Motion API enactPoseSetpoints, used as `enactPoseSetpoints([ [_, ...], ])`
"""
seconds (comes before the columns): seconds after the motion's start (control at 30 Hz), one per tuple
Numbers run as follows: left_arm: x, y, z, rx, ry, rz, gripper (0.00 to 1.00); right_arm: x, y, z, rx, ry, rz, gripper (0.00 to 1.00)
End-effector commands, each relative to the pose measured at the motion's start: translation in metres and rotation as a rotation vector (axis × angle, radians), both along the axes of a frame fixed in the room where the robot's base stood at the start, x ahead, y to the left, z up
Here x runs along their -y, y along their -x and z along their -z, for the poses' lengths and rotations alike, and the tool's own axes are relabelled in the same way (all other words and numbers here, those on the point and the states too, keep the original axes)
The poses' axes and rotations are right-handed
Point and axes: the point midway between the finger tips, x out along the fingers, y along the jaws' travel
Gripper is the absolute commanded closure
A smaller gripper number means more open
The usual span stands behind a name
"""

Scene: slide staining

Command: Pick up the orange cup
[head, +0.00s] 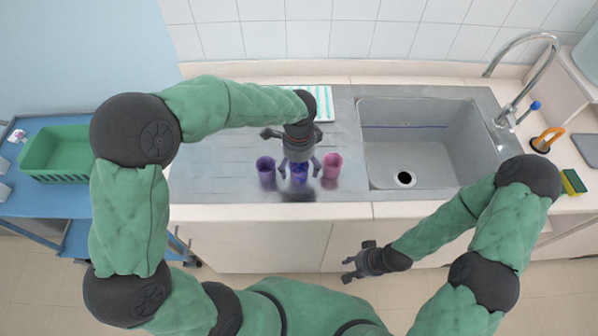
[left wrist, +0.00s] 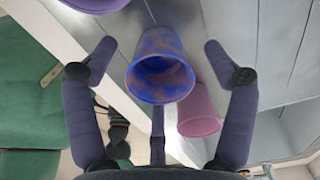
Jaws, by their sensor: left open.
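No plain orange cup shows. The middle cup (head: 299,176) looks blue-purple in the head view. In the left wrist view this cup (left wrist: 160,78) is purple-blue with orange-brown patches inside. My left gripper (head: 299,165) points down over it, fingers apart on either side. In the left wrist view the open fingers (left wrist: 159,50) flank the cup with a gap on both sides. A purple cup (head: 266,171) stands to its left and a pink cup (head: 332,166) to its right. My right gripper (head: 348,269) is empty in front of the counter, its fingers seemingly apart.
The cups stand near the front of the grey metal counter (head: 222,160). A sink (head: 410,140) is to the right with a faucet (head: 515,100). A striped cloth (head: 322,103) lies behind my left gripper. A green basket (head: 60,150) sits on a blue cart at the far left.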

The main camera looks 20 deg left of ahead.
Motion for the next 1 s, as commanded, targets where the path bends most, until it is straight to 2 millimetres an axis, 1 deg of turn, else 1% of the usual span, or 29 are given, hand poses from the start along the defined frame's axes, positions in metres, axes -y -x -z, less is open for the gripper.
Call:
enactPoseSetpoints([
  [0.1, 0.000, 0.000, -0.001, 0.001, 0.000, 0.000, 0.16, 0.000, 0.000, -0.001, 0.000, 0.000, 0.000, 0.60],
  [0.13, 0.000, 0.000, -0.001, 0.001, 0.000, 0.000, 0.21, 0.000, 0.000, -0.001, 0.000, 0.000, 0.000, 0.60],
  [0.17, 0.000, 0.000, -0.001, 0.001, 0.000, 0.000, 0.30, 0.000, 0.000, -0.001, 0.000, 0.000, 0.000, 0.60],
  [0.2, 0.000, 0.000, -0.001, 0.000, 0.000, 0.000, 0.41, 0.000, 0.000, -0.001, 0.000, 0.000, 0.000, 0.60],
  [0.27, 0.000, 0.000, -0.001, 0.000, 0.000, 0.000, 0.58, 0.000, 0.000, -0.001, 0.000, 0.000, 0.000, 0.60],
  [0.3, 0.000, 0.000, -0.001, 0.000, 0.000, 0.000, 0.69, 0.000, 0.000, -0.001, 0.000, 0.000, 0.000, 0.60],
  [0.33, 0.000, 0.000, -0.001, 0.000, 0.000, 0.000, 0.76, 0.000, 0.000, -0.001, 0.000, 0.000, 0.000, 0.60],
  [0.77, 0.000, 0.000, -0.002, 0.000, 0.000, 0.000, 0.77, 0.000, 0.000, -0.001, 0.000, 0.000, 0.000, 0.60],
  [1.0, 0.000, 0.000, -0.012, 0.001, 0.000, -0.001, 0.77, 0.000, 0.000, -0.004, 0.000, 0.000, 0.000, 0.60],
])
